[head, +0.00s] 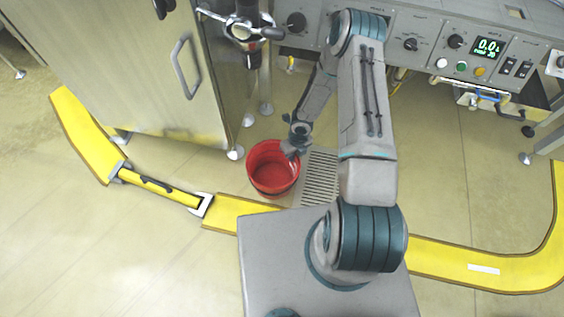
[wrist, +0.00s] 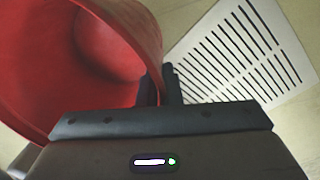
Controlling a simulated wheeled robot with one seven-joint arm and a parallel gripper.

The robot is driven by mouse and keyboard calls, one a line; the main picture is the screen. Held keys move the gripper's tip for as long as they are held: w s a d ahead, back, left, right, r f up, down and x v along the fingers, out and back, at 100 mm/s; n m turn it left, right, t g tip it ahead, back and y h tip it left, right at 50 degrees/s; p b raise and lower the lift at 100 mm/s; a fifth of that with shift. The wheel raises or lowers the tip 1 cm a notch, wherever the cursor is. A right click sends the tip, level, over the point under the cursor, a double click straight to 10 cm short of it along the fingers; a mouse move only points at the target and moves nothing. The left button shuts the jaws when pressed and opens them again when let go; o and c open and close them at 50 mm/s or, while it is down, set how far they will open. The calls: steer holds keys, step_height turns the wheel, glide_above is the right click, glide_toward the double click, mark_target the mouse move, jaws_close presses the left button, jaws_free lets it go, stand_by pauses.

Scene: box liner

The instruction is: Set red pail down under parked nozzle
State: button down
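The red pail (head: 268,187) is upright at or just above the floor, left of the floor grate; I cannot tell whether its base touches. My gripper (head: 291,151) is at the pail's right rim. In the wrist view the pail (wrist: 50,75) fills the upper left, and its wall passes between the two dark fingers of my gripper (wrist: 163,85), which look shut on it. The pail looks empty. A metal fitting with a handle (head: 245,30), probably the parked nozzle, is at the top, above and behind the pail; its outlet is not clear.
The slotted floor grate (head: 320,178) lies right of the pail. A metal cabinet (head: 140,80) stands at left, its foot close to the pail. A yellow floor barrier (head: 160,190) runs in front. A control panel (head: 450,45) spans the top right.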

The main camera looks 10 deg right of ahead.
mark_target(273, 172)
steer(key=shift+w+a+f+b, duration=0.25)
steer(key=shift+a+f+b, duration=0.25)
steer(key=shift+f, duration=0.5)
steer(key=shift+w+a+f+b, duration=0.2)
steer(key=shift+a+f+b, duration=0.25)
steer(key=shift+f, duration=0.5)
steer(key=shift+w+a+f+b, duration=0.25)
steer(key=shift+a+f+b, duration=0.25)
steer(key=shift+f, duration=0.6)
steer(key=c, duration=1.6)
jaws_free()
